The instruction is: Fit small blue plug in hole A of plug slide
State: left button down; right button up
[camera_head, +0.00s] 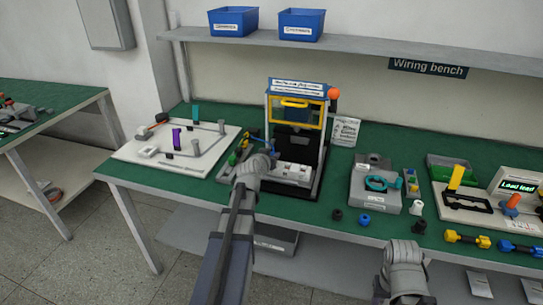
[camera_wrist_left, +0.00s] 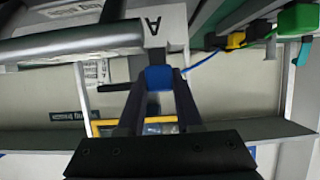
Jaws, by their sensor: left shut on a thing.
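My left gripper (camera_head: 266,156) reaches to the left side of the yellow-framed press fixture on the green bench. In the left wrist view its two fingers (camera_wrist_left: 157,88) are shut on the small blue plug (camera_wrist_left: 158,78). A thin blue wire (camera_wrist_left: 205,61) runs from near the plug toward the right. The plug is right below a pale block marked A (camera_wrist_left: 152,30), apparently the plug slide. Whether they touch, and the hole itself, cannot be seen. In the head view a white block (camera_head: 293,171) sits at the fixture's base. My right gripper (camera_head: 400,268) is low in front of the bench, its fingers not clear.
The fixture's yellow frame (camera_head: 296,102) rises behind the left gripper. A white board (camera_head: 180,148) with pegs lies to the left. A grey box (camera_head: 375,188) with a teal ring stands to the right. Loose small parts lie along the front edge.

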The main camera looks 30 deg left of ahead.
pick_arm(q)
jog(key=shift+f+b, duration=0.4)
jog(key=shift+f, duration=0.05)
jog(key=c, duration=0.5)
grip_release()
jog(key=p+v, duration=0.3)
jog(key=v, duration=0.5)
jog(key=shift+w, duration=0.1)
